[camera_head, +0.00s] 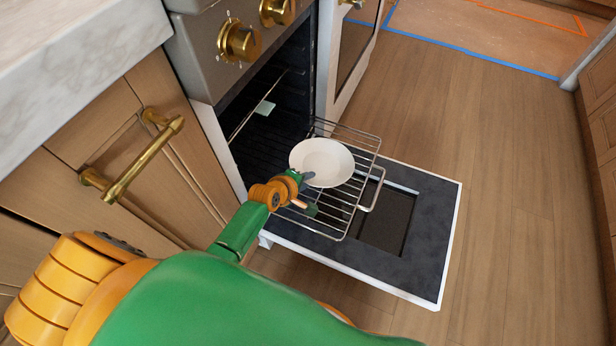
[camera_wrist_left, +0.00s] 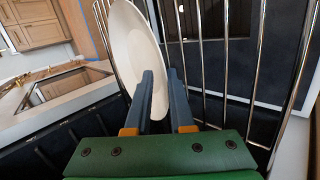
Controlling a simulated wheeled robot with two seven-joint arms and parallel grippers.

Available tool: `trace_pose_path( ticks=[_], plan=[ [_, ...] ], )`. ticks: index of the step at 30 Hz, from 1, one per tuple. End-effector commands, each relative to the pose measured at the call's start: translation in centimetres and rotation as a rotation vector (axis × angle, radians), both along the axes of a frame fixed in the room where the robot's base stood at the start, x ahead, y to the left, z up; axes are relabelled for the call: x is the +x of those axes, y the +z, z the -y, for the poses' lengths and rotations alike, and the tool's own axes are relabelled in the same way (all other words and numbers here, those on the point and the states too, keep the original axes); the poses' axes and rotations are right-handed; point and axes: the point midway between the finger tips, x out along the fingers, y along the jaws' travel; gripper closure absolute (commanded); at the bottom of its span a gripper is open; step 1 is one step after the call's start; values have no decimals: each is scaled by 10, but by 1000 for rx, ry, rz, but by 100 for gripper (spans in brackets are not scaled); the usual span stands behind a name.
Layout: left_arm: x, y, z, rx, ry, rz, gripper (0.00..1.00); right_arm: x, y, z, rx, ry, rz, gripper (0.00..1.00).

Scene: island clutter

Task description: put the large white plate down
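The large white plate (camera_head: 325,160) is over the pulled-out wire rack (camera_head: 345,222) of the oven, lying roughly flat. I cannot tell whether it fully rests on the bars. My left gripper (camera_head: 309,192) is at the plate's near left edge, one finger above the rim and the other lower. In the left wrist view the plate (camera_wrist_left: 133,45) appears edge-up because of the camera's roll, and its rim reaches between the two fingers (camera_wrist_left: 161,80). The fingers stand apart with a visible gap, so the gripper looks open around the rim. My right gripper is not in view.
The oven door (camera_head: 425,235) is folded down below the rack. The dark oven cavity (camera_head: 262,130) is to the left, with gold knobs (camera_head: 239,41) above. A cabinet with a gold handle (camera_head: 132,165) and a marble counter (camera_head: 75,60) are at left. The floor at right is clear.

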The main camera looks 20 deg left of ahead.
Motion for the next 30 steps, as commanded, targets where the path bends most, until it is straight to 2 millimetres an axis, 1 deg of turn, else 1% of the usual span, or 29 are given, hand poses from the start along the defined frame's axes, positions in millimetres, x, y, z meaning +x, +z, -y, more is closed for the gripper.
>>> trace_pose_path(
  ticks=[30],
  plan=[
    [-28, 1, -4, 0, 1, 1, 80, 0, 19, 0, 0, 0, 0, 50]
  ],
)
